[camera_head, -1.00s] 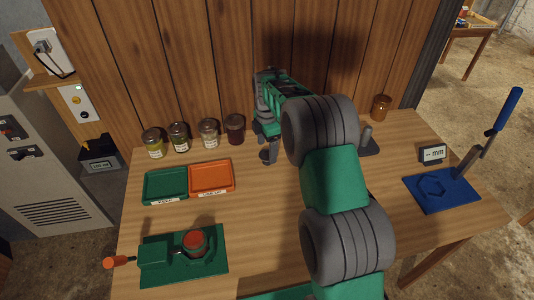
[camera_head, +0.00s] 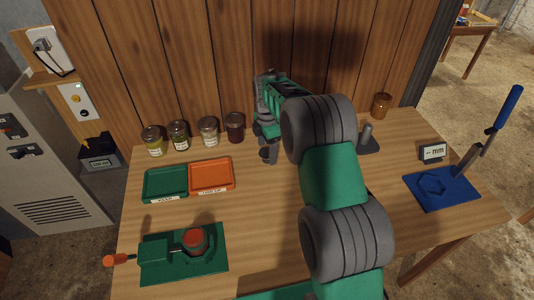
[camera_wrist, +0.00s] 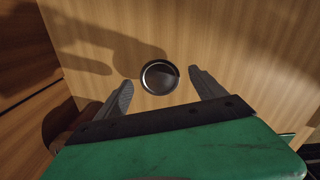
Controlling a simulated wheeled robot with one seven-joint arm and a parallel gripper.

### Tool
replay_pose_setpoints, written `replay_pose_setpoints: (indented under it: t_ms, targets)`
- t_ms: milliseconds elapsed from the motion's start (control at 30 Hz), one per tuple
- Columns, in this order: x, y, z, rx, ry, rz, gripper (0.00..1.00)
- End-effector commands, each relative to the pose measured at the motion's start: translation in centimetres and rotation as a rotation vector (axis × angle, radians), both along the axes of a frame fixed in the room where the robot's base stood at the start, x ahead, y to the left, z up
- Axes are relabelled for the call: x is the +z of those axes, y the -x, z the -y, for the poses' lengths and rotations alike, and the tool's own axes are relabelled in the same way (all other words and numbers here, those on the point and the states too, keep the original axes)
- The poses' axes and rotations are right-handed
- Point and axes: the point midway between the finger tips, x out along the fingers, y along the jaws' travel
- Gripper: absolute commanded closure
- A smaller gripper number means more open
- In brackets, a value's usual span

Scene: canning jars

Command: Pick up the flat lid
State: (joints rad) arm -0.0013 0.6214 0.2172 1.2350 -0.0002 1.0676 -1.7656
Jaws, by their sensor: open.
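The flat lid (camera_wrist: 159,77) is a round, shiny metal disc with a dark rim, lying on the wooden table in the wrist view. My gripper (camera_wrist: 158,84) is open, with one grey finger on each side of the lid in that picture. The fingertips appear above the table and apart from the lid; the exact height is hard to tell. In the head view my gripper (camera_head: 266,155) points down near the back of the table, right of the dark jar. The lid is hidden there behind my arm.
Several filled jars (camera_head: 208,131) line the back left. A green tray (camera_head: 166,183) and an orange tray (camera_head: 212,175) lie before them. A green clamp fixture (camera_head: 215,262) holds a red-topped jar. A blue press (camera_head: 441,190), small display (camera_head: 432,152) and amber jar (camera_head: 381,105) are at right.

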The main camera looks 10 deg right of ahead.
Motion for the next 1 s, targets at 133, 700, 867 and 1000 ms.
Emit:
replay_pose_setpoints:
  t_ms: [133, 700, 867, 1000]
  targets:
    - [0.01, 0.00, 0.00, 0.000, 0.000, 0.000, 0.30]
    - [0.00, 0.01, 0.00, 0.000, 0.000, 0.000, 0.77]
    - [0.01, 0.01, 0.00, 0.000, 0.000, 0.000, 0.84]
    - [0.06, 0.01, 0.00, 0.000, 0.000, 0.000, 0.84]
